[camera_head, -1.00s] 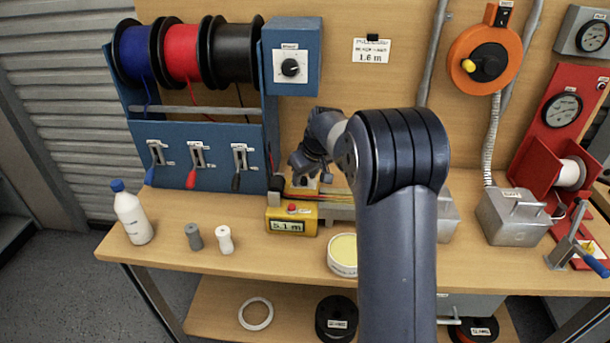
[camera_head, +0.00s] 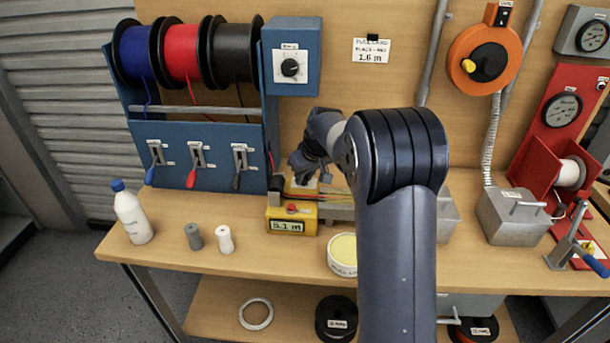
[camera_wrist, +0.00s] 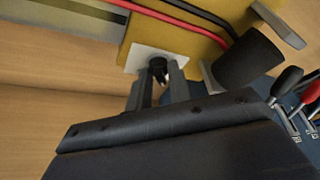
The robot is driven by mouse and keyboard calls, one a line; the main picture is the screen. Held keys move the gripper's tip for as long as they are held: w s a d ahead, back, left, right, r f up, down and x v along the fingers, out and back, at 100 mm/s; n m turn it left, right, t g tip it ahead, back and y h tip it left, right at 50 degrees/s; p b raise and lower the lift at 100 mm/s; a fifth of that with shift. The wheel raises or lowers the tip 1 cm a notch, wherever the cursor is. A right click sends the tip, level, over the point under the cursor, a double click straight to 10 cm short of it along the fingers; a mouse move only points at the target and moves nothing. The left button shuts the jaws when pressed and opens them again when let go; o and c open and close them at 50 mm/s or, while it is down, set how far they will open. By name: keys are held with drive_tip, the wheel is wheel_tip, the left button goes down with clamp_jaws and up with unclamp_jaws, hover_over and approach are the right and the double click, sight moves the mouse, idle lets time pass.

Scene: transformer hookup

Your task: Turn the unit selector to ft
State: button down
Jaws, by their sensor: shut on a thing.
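The yellow meter (camera_head: 290,222) stands on the bench with its display reading 5.1 m. In the wrist view, the unit selector (camera_wrist: 158,64) is a small dark knob on a white plate (camera_wrist: 141,58) on the meter's yellow top (camera_wrist: 150,30). My gripper (camera_wrist: 160,75) has its two fingers around the knob and is shut on it. In the head view, my gripper (camera_head: 303,182) is over the back of the meter, and my arm partly covers that area. The plate's markings are hidden or too small to read.
Red and black cables (camera_wrist: 180,15) run over the meter close to my fingers. A dark roller (camera_wrist: 248,60) stands beside it. Three levers (camera_head: 197,160) are on the blue rack at left. A round tub (camera_head: 343,254) sits in front.

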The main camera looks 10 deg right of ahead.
drive_tip(key=m+h+p, duration=0.1)
drive_tip(key=m, duration=0.2)
drive_tip(key=shift+a, duration=0.15)
drive_tip(key=m+h, duration=0.2)
drive_tip(key=m, duration=0.2)
drive_tip(key=shift+a+m, duration=0.1)
drive_tip(key=shift+m, duration=0.3)
drive_tip(key=m, duration=0.2)
drive_tip(key=m+h, duration=0.1)
drive_tip(key=m, duration=0.1)
drive_tip(key=shift+w+a+m+g+h, duration=0.1)
drive_tip(key=shift+m+g+h, duration=0.2)
drive_tip(key=shift+g, duration=0.1)
drive_tip(key=shift+m+g+h, duration=0.4)
drive_tip(key=shift+m+g, duration=0.1)
drive_tip(key=shift+m, duration=1.2)
drive_tip(key=c, duration=1.3)
unclamp_jaws()
